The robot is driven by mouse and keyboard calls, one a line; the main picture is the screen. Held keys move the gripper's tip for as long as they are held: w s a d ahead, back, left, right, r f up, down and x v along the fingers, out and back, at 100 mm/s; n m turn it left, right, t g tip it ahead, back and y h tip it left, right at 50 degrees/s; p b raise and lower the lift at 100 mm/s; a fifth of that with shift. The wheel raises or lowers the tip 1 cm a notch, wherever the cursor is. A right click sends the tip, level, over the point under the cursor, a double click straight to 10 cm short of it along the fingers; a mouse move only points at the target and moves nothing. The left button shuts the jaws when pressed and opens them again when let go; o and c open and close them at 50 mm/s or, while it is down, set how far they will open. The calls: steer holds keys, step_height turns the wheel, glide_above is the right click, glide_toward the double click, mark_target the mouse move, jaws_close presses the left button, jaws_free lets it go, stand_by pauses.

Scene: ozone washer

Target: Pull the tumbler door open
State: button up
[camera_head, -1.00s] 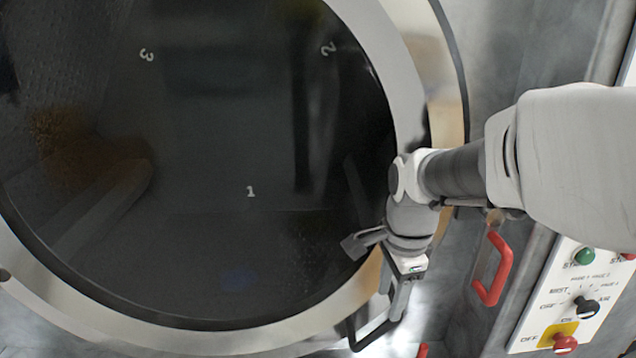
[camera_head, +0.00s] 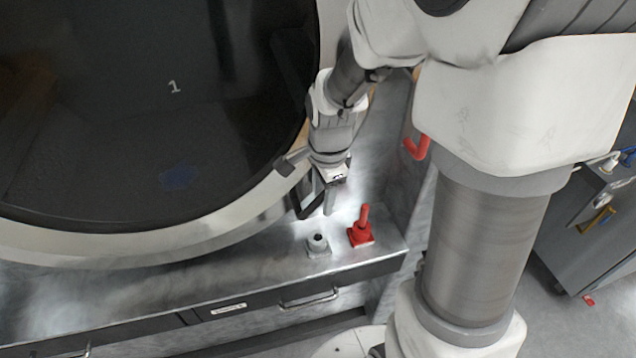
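The tumbler door (camera_head: 225,205) is a large round dark window with a wide pale metal rim, filling the upper left of the head view. A figure 1 shows on its dark glass. No gap shows along the visible part of the rim. My gripper (camera_head: 318,203) points down beside the rim's lower right edge. A dark angular bar shows at its fingertips; I cannot tell if it is a finger or a door handle. The finger gap and any contact are too small to make out.
A metal ledge (camera_head: 200,280) runs below the door, with a red switch (camera_head: 361,232) and a grey knob (camera_head: 318,245) close under my gripper. A red handle (camera_head: 416,148) is partly behind my arm.

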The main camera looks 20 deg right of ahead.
jaws_close()
stand_by(1.2)
